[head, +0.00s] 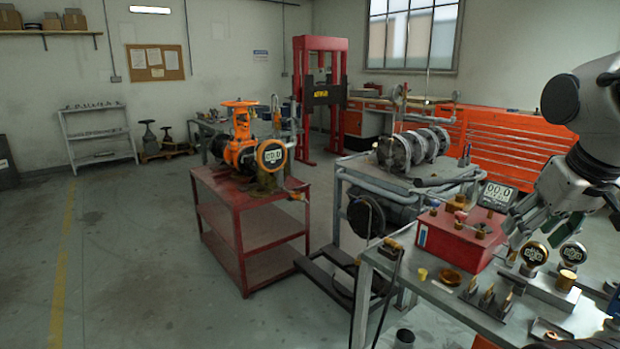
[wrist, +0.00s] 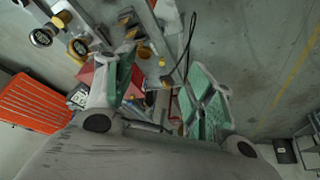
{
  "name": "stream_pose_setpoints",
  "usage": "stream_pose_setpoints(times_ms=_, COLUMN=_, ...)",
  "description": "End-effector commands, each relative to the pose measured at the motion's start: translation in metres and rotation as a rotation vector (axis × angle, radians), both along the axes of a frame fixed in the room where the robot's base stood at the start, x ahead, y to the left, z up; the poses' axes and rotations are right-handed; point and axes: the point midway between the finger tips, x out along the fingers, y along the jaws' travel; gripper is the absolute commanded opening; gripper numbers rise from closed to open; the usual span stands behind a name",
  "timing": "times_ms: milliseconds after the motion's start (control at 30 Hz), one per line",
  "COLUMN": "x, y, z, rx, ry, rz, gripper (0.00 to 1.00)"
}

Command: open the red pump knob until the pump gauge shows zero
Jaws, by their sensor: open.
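The red pump box (head: 455,238) stands on the near workbench at right, with several small knobs and fittings on top. A small reddish knob (head: 481,230) shows on its top; which fitting is the pump knob is hard to tell. A dark digital gauge (head: 497,195) stands behind the box; its digits look like 00.0, but are small. My gripper (head: 537,226) is open and empty, to the right of the box and above the bench. In the wrist view its two green-padded fingers (wrist: 165,88) are spread, and the red box (wrist: 93,80) is partly hidden behind the left finger.
An orange gate valve (head: 240,135) with a round gauge stands on a red cart (head: 240,215). Round gauges (head: 534,253) and small brass parts (head: 451,277) lie on the bench near my gripper. A dark hose (head: 391,300) hangs at the bench's left edge. The floor at left is clear.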

Motion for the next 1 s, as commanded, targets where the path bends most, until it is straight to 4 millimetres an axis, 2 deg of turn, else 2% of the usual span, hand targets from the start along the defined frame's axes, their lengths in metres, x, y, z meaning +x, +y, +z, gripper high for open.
stream_pose_setpoints(times_ms=33, x=-0.012, y=0.004, z=0.001, rx=0.009, ry=0.017, rz=0.005, gripper=0.54)
stream_pose_setpoints(times_ms=100, x=-0.024, y=0.006, z=0.001, rx=0.017, ry=0.04, rz=0.008, gripper=0.54)
stream_pose_setpoints(times_ms=200, x=-0.03, y=0.008, z=0.001, rx=0.022, ry=0.056, rz=0.009, gripper=0.54)
stream_pose_setpoints(times_ms=1000, x=-0.03, y=0.007, z=0.001, rx=0.021, ry=0.056, rz=0.008, gripper=0.54)
